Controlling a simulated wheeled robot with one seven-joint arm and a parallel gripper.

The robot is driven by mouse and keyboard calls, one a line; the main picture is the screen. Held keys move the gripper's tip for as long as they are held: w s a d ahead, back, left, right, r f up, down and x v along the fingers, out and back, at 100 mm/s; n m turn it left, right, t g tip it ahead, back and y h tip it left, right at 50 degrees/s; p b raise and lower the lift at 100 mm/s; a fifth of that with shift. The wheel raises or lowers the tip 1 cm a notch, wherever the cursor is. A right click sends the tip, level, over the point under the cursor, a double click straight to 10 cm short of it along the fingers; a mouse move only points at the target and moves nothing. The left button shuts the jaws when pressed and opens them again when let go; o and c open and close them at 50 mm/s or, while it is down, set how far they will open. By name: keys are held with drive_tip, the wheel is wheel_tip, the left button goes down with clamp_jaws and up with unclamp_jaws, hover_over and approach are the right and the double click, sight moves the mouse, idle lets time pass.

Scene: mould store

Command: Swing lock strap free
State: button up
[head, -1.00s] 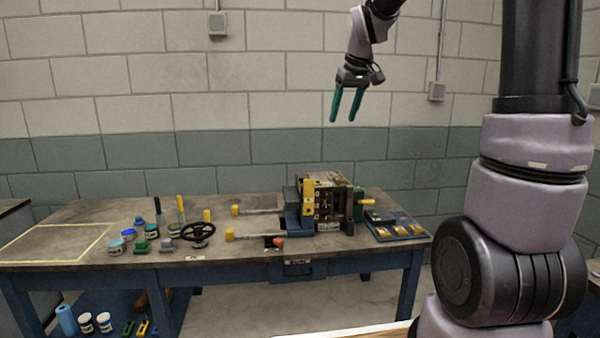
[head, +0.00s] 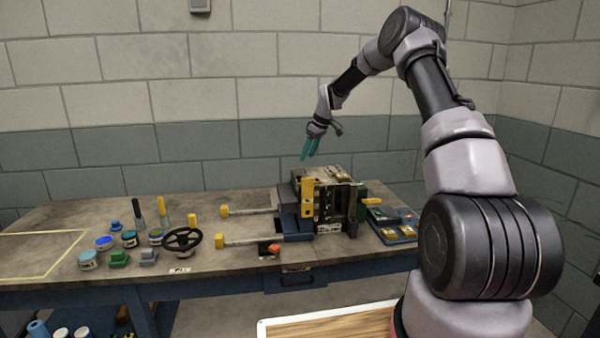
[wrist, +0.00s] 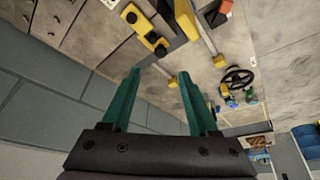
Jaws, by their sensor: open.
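The mould (head: 332,195) stands on the bench as a dark steel block in a blue fixture. A yellow strap (head: 308,198) with dark fasteners stands upright on its front face, apparently the lock strap. In the wrist view a yellow strap with dark round spots (wrist: 143,28) lies across the mould plates; I cannot tell whether it is the same one. My gripper (head: 310,154) is open and empty, fingers pointing down, just above the mould's top in the head picture. In the wrist view its teal fingers (wrist: 155,77) are apart with nothing between them, clear of the strap.
Two yellow-ended rods (head: 250,211) reach left from the fixture. A black handwheel (head: 182,240), several jars (head: 103,243) and upright tools (head: 163,213) stand further left. A blue tray (head: 392,232) lies right of the mould. The yellow-taped area (head: 40,255) is empty.

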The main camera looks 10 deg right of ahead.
sight(300, 176)
drive_tip(key=x, duration=0.9)
drive_tip(key=shift+f, duration=0.15)
drive_tip(key=shift+c, duration=0.3)
clamp_jaws()
idle(0.8)
